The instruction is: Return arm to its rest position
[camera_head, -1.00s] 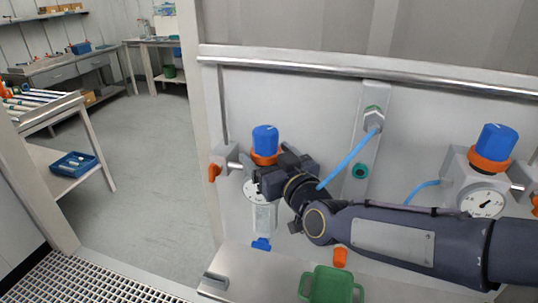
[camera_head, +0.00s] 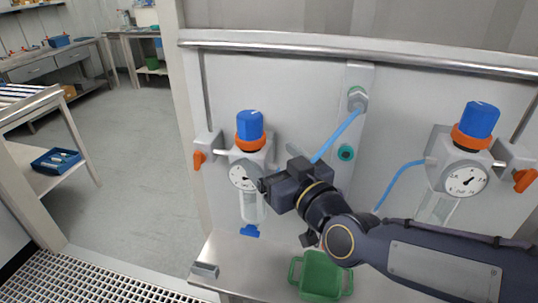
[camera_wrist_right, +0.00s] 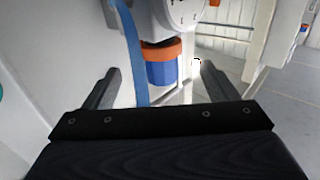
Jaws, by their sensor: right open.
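My right arm comes in from the lower right in the head view. Its gripper (camera_head: 265,186) is in front of the panel, just right of the left regulator's gauge (camera_head: 243,176). In the right wrist view the two fingers of the right gripper (camera_wrist_right: 155,85) are spread apart with nothing held between them. The left regulator's blue knob with its orange collar (camera_head: 250,128) shows between and beyond them in the wrist view (camera_wrist_right: 161,68). A blue hose (camera_wrist_right: 133,50) passes near the left finger there. My left gripper is not in view.
A second regulator with a blue knob (camera_head: 478,121) and gauge (camera_head: 466,181) is at the right. The blue hose (camera_head: 337,136) runs from a fitting behind my gripper. A green tray (camera_head: 321,276) sits on the ledge below. A metal rail (camera_head: 330,57) crosses above.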

